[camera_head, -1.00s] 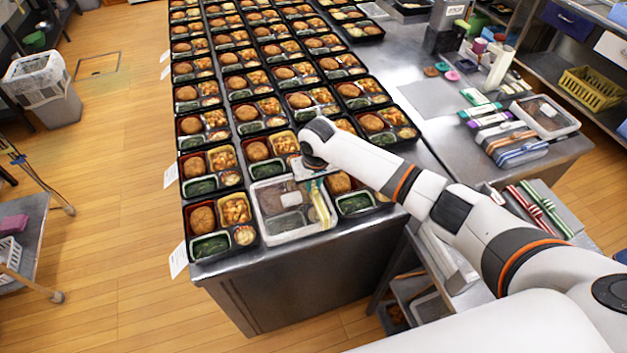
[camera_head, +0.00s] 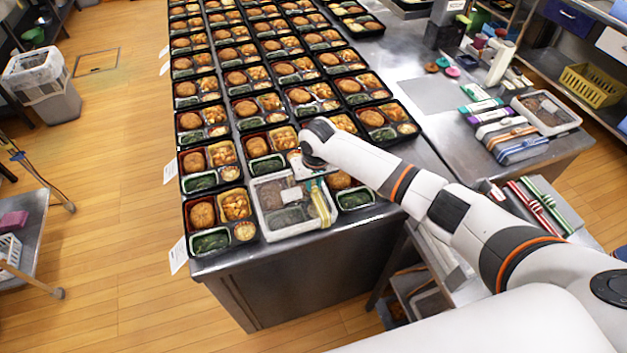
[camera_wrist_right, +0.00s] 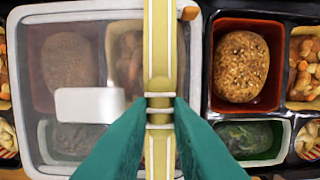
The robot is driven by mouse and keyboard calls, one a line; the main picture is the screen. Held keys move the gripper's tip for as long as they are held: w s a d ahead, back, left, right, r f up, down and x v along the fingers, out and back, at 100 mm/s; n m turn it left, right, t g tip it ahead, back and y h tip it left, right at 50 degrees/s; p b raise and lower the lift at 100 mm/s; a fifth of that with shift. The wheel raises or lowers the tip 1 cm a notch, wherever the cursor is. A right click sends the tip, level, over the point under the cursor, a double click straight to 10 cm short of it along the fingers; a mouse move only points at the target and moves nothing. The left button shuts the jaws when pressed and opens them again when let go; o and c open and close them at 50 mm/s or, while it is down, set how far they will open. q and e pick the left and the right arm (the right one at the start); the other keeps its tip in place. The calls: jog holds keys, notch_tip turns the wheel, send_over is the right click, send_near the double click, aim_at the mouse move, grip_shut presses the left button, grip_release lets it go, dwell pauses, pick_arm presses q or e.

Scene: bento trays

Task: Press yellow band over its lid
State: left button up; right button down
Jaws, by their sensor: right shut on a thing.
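A bento tray under a clear, white-rimmed lid (camera_head: 262,222) sits in the front row on the steel table; it also shows in the wrist view (camera_wrist_right: 30,75). A yellow band (camera_head: 320,203) lies lengthwise along the lid's right side. In the wrist view the band (camera_wrist_right: 159,60) runs up the picture's middle, near the lid's right edge. My right gripper (camera_wrist_right: 160,105) has its green fingers shut on the band. In the head view my right wrist (camera_head: 318,143) hides part of the lid's far side. Whether the band touches the lid all along cannot be told. My left gripper is not in view.
Open bento trays (camera_head: 208,228) stand close on the left, behind and right of the lidded one. A side table on the right holds banded bundles (camera_head: 515,145) and another lidded tray (camera_head: 545,112).

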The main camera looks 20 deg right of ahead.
dwell(0.4)
jog(key=c, duration=0.7)
grip_release()
notch_tip(320, 180, up, 5)
jog(key=p, duration=0.6)
jog(key=shift+r, duration=1.45)
